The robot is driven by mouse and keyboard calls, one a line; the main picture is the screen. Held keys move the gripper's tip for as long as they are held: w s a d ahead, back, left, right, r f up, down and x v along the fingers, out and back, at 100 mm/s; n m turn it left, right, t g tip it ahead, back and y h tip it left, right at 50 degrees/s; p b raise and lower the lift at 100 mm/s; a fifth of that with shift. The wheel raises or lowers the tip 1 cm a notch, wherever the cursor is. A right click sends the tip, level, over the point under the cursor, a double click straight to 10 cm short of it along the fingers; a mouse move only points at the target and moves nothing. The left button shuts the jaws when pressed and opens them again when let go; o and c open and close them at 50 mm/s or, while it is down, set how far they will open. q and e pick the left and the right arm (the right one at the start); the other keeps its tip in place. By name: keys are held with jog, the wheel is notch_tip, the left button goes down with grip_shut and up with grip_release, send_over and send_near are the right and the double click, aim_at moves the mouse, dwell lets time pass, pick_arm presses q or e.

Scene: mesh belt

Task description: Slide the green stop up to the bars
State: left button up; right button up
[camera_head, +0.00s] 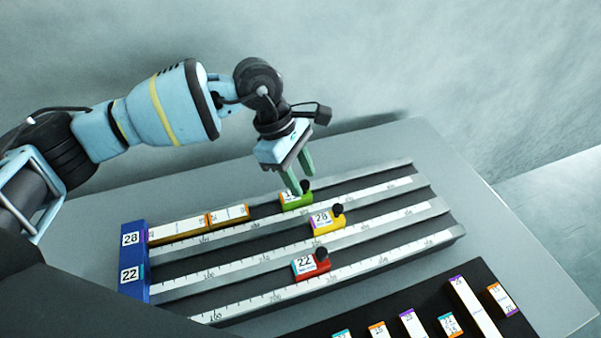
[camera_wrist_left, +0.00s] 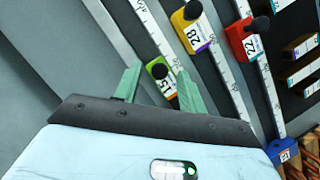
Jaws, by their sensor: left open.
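The green stop (camera_head: 297,200) with a black knob sits in the rear channel of the ruled track, a gap to the right of the bars. Two white-faced bars with orange ends, a long one (camera_head: 178,229) and a short one (camera_head: 231,214), lie end to end in that channel from the blue end block (camera_head: 134,262). My left gripper (camera_head: 300,180) is open at the green stop, pointing down. In the left wrist view the green stop (camera_wrist_left: 159,70) shows between and just beyond the green fingertips (camera_wrist_left: 158,84). Contact cannot be told. My right gripper is not in view.
A yellow stop (camera_head: 326,224) and a red stop (camera_head: 308,265) sit in the nearer channels, which hold no bars. A black mat (camera_head: 415,314) with several loose bars lies at the front right. The grey table is bare behind the track.

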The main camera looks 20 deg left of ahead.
pick_arm(q)
jog(key=shift+d+f, duration=0.1)
jog(key=shift+f, duration=0.1)
grip_shut()
dwell(0.3)
jog(key=s+a, duration=0.1)
jog(key=a, duration=0.1)
jog(key=s+a, duration=0.1)
jog(key=a, duration=0.1)
jog(key=s+a+p, duration=0.1)
jog(key=s+a, duration=0.1)
grip_release()
jog(key=v, duration=0.7)
jog(key=shift+r, duration=0.4)
